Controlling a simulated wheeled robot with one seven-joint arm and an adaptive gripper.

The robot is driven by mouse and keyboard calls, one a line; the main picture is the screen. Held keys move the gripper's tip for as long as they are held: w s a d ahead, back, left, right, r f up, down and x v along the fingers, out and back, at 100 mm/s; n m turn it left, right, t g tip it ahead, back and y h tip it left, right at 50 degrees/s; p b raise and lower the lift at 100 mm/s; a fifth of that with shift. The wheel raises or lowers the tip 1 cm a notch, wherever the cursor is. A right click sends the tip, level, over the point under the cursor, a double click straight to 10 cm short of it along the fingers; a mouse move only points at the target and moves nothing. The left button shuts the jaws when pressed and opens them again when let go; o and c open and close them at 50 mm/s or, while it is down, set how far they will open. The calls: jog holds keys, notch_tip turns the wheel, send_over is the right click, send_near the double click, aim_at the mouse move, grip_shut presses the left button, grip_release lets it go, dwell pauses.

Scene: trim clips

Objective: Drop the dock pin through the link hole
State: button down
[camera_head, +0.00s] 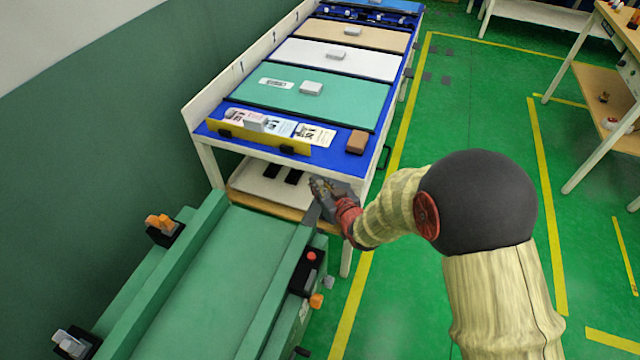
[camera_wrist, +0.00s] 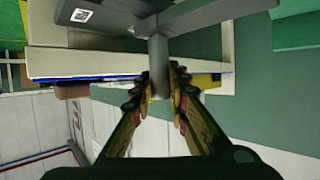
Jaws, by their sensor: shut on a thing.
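My gripper (camera_wrist: 160,88) is shut on a grey dock pin (camera_wrist: 158,62) in the wrist view. The pin's round shaft stands between the fingers, and a grey crossbar (camera_wrist: 205,17) lies across its upper end in the picture. In the head view, my gripper (camera_head: 322,190) is near the right far corner of the green cart, by the front of the blue-topped table. A grey piece (camera_head: 312,214) shows just below the gripper there, but I cannot tell whether it is the pin or the link. The link hole is not visible in either view.
The green cart (camera_head: 215,285) has raised side rails, orange latches and a box with a red button (camera_head: 311,257). The table (camera_head: 352,165) holds colored panels and a yellow card rack (camera_head: 260,136). A lower white shelf (camera_head: 258,190) sits beneath. Open green floor lies to the right.

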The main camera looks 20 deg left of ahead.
jog(key=shift+f, duration=0.15)
jog(key=c, duration=1.7)
grip_release()
jog(key=shift+c, duration=0.2)
jog(key=shift+o, duration=0.5)
jog(key=shift+s+d, duration=0.1)
jog(key=v, duration=1.1)
jog(key=shift+s+d+r, duration=0.2)
jog(key=shift+s+r, duration=0.05)
